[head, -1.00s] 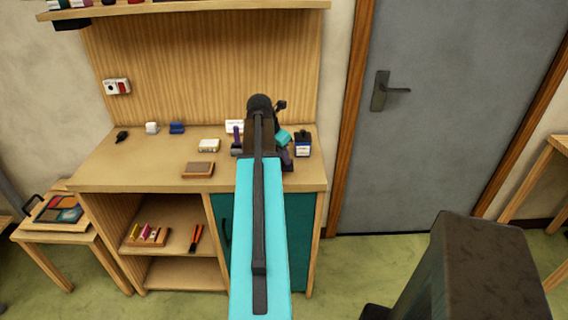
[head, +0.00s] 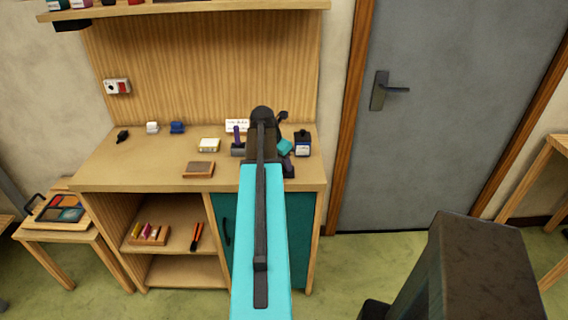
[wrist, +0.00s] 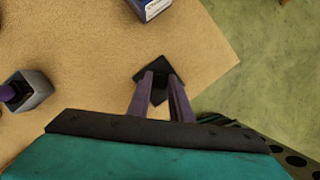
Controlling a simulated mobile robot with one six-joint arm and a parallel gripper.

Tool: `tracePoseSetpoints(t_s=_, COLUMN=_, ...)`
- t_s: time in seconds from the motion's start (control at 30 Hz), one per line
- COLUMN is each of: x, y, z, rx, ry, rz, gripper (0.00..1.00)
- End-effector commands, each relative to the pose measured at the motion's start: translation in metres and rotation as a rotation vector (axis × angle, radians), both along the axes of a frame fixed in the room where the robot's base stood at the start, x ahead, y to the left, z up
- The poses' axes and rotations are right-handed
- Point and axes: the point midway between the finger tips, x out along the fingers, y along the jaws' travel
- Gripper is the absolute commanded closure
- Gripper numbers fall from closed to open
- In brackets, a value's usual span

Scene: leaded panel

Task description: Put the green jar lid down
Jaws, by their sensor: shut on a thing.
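My gripper (wrist: 161,82) is shut, with its two purple-grey fingers pointing down over the right front part of the wooden bench top. A dark, angular thing shows at and between the fingertips in the wrist view; I take it for the green jar lid (wrist: 150,66), though it looks nearly black and its shape is partly hidden by the fingers. Whether it touches the bench cannot be told. In the head view my gripper (head: 288,168) is partly hidden behind my arm, and the lid cannot be made out.
A blue bottle with a white label (head: 302,146) stands just behind my gripper. A grey holder with a purple thing (wrist: 32,90) stands to the left. The bench edge (wrist: 232,62) is close on the right.

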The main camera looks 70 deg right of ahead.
Motion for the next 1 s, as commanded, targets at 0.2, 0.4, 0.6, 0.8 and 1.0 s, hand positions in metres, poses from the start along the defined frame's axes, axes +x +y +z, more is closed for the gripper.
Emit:
tracePoseSetpoints(t_s=0.2, x=0.000, y=0.000, z=0.000, rx=0.000, ry=0.000, rz=0.000, gripper=0.62)
tracePoseSetpoints(t_s=0.4, x=0.000, y=0.000, z=0.000, rx=0.000, ry=0.000, rz=0.000, gripper=0.62)
tracePoseSetpoints(t_s=0.6, x=0.001, y=0.001, z=0.004, rx=-0.001, ry=0.000, rz=0.000, gripper=0.62)
tracePoseSetpoints(t_s=0.8, x=0.003, y=0.005, z=0.016, rx=-0.002, ry=-0.001, rz=0.002, gripper=0.62)
tracePoseSetpoints(t_s=1.0, x=0.006, y=0.013, z=0.035, rx=-0.002, ry=-0.001, rz=0.002, gripper=0.62)
